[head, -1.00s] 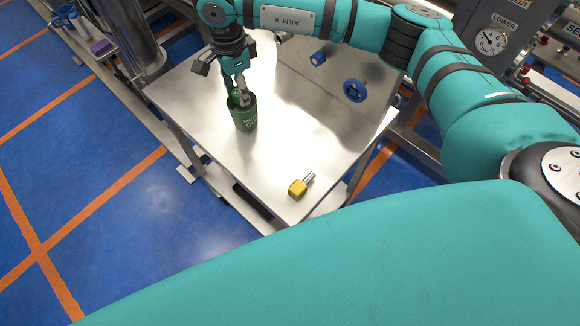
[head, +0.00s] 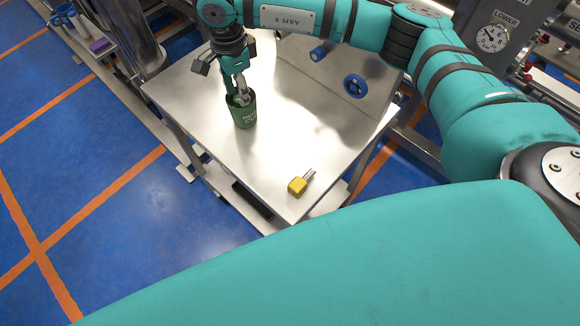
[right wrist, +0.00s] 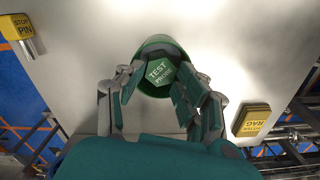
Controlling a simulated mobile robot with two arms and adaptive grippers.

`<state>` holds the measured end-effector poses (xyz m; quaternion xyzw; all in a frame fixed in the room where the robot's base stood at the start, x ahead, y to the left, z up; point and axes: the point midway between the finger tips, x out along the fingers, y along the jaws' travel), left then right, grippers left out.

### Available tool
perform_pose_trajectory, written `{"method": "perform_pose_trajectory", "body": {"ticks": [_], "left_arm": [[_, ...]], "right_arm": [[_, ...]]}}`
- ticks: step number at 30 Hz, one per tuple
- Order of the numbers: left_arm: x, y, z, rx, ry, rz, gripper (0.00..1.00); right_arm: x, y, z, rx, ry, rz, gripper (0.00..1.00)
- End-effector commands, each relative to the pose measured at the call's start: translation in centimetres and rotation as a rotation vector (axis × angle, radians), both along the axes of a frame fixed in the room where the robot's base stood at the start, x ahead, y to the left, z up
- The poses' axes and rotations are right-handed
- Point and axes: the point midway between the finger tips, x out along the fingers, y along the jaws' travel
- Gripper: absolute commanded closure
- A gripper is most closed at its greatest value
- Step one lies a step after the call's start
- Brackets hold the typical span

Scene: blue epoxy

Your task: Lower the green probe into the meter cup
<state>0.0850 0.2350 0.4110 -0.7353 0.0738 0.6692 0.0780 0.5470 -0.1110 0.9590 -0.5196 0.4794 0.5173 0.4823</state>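The green meter cup (head: 245,115) stands upright on the steel table. My right gripper (head: 241,97) reaches down from above, with its fingertips at the cup's mouth. In the right wrist view the green probe (right wrist: 158,73) shows its hexagonal cap, lettered TEST PROBE, inside the round rim of the cup (right wrist: 178,45). My left gripper is not in view.
The yellow stop pin (head: 297,186) lies near the front edge of the steel table (head: 270,150); the rest of the front area is clear. Blue valve handwheels (head: 355,86) stand at the back right. A yellow filter rag block (right wrist: 252,120) shows in the right wrist view.

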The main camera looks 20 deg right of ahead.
Motion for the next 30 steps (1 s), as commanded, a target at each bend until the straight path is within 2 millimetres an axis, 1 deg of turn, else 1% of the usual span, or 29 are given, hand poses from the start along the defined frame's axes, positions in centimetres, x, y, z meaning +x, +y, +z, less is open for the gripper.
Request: {"method": "perform_pose_trajectory", "body": {"ticks": [1,3,4,14,17,20,30], "left_arm": [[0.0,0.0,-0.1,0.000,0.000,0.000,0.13],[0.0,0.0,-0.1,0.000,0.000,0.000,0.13],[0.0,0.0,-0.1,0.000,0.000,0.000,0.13],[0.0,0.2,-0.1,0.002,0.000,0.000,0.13],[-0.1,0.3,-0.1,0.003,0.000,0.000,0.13],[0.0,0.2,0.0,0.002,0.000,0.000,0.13],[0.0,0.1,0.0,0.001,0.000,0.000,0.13]], "right_arm": [[-0.4,0.0,-0.8,-0.005,0.015,0.002,0.51],[-0.4,0.0,-0.8,-0.005,0.015,0.002,0.42],[-0.4,0.0,-0.7,-0.005,0.015,0.002,0.40],[-0.2,0.0,-0.5,-0.004,0.009,0.001,0.40],[-0.2,0.0,0.0,-0.003,0.006,0.001,0.40],[-0.1,0.0,1.3,-0.002,0.002,0.001,0.40],[-0.2,0.0,8.5,-0.002,0.003,0.002,0.40]]}}
